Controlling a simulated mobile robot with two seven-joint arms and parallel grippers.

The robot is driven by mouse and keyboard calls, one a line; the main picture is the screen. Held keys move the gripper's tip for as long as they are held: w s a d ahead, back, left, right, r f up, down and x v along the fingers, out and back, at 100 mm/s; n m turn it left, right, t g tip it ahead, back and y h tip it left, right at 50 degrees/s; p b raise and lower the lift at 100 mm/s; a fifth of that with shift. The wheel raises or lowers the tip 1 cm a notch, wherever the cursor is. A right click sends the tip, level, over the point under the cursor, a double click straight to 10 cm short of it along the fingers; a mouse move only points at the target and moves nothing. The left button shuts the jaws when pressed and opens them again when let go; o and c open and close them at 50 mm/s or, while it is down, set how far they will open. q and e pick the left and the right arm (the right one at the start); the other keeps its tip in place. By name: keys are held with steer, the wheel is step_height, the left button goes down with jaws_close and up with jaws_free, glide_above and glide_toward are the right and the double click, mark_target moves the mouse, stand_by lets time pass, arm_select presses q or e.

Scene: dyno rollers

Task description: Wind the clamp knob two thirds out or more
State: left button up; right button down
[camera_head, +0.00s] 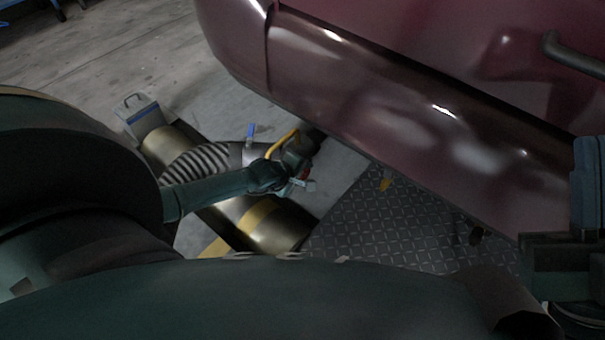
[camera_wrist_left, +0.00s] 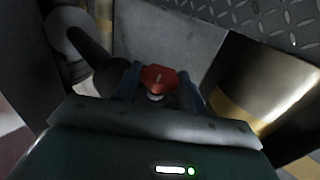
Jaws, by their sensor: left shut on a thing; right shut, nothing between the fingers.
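The red clamp knob (camera_wrist_left: 157,78) sits between the two blue fingers of my left gripper (camera_wrist_left: 158,86) in the left wrist view. A pale shaft end shows just below the knob. The gripper is shut on the knob. The clamp's body is mostly hidden behind the gripper. My right gripper (camera_head: 588,185) is at the right edge, partly cut off, far from the knob, and shut on nothing.
The dark red car body (camera_head: 400,105) overhangs close to my left gripper. Diamond plate (camera_head: 375,225) covers the floor to the right.

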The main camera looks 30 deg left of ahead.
arm_select(q)
steer(key=shift+t, duration=0.3)
arm_select(e)
steer(key=shift+s+r+n+y, duration=0.1)
steer(key=shift+r+n+y, duration=0.2)
steer(key=shift+n+y, duration=0.15)
arm_select(q)
steer(key=o, duration=1)
steer(key=shift+c, duration=0.2)
steer(key=shift+s+r, duration=0.25)
steer(key=shift+r, duration=0.05)
steer(key=p+v, duration=0.7)
steer(key=v, duration=0.5)
steer(key=shift+r, duration=0.15)
arm_select(e)
step_height(320, 180, down, 8)
steer(key=m+g+h, duration=0.2)
steer(key=m+h, duration=0.6)
steer(key=shift+s+a, duration=0.2)
steer(key=shift+a, duration=0.15)
arm_select(q)
steer(key=shift+s+a, duration=0.1)
steer(key=shift+a, duration=0.05)
